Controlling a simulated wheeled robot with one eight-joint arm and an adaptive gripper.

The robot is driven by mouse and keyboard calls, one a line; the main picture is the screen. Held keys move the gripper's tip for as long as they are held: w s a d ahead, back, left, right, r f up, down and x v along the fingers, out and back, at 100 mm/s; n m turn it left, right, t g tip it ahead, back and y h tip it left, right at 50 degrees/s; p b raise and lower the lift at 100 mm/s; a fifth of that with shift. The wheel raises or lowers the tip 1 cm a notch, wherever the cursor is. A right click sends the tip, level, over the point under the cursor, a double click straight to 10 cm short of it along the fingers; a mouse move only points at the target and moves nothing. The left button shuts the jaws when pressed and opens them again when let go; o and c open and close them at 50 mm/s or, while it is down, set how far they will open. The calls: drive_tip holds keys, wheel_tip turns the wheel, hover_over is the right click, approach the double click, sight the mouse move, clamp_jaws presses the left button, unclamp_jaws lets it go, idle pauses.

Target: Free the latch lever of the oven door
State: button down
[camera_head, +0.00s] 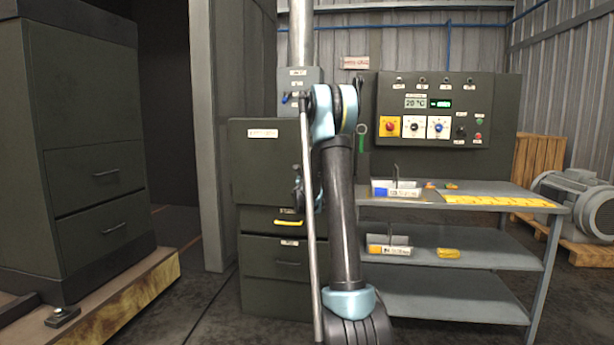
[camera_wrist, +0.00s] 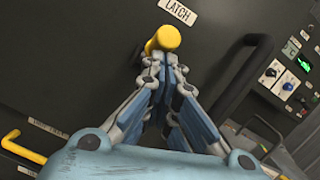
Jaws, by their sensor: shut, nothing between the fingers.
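The latch lever (camera_wrist: 163,38) shows in the wrist view as a yellow round-ended grip below a "LATCH" label (camera_wrist: 178,11) on the dark oven door (camera_wrist: 80,60). My gripper (camera_wrist: 166,64) is shut and empty. Its fingertips are right at the near end of the yellow grip; I cannot tell whether they touch it. The rest of the lever is hidden behind the grip and fingers. A black bar handle (camera_wrist: 242,78) stands out to the right of the gripper. In the head view the oven's dark cabinet (camera_head: 258,165) stands behind my arm, which hides the lever.
A yellow handle (camera_wrist: 22,146) is at the lower left of the wrist view. A control panel (camera_head: 440,108) with knobs and a display is right of the oven. Below it stands a grey shelf unit (camera_head: 500,258) with trays. A motor (camera_head: 578,200) is at the far right.

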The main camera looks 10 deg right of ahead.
drive_tip(key=d+r+v, duration=0.1)
drive_tip(key=r+v, duration=0.1)
drive_tip(key=v, duration=0.9)
drive_tip(key=shift+s+f, duration=0.3)
drive_tip(key=shift+s, duration=0.25)
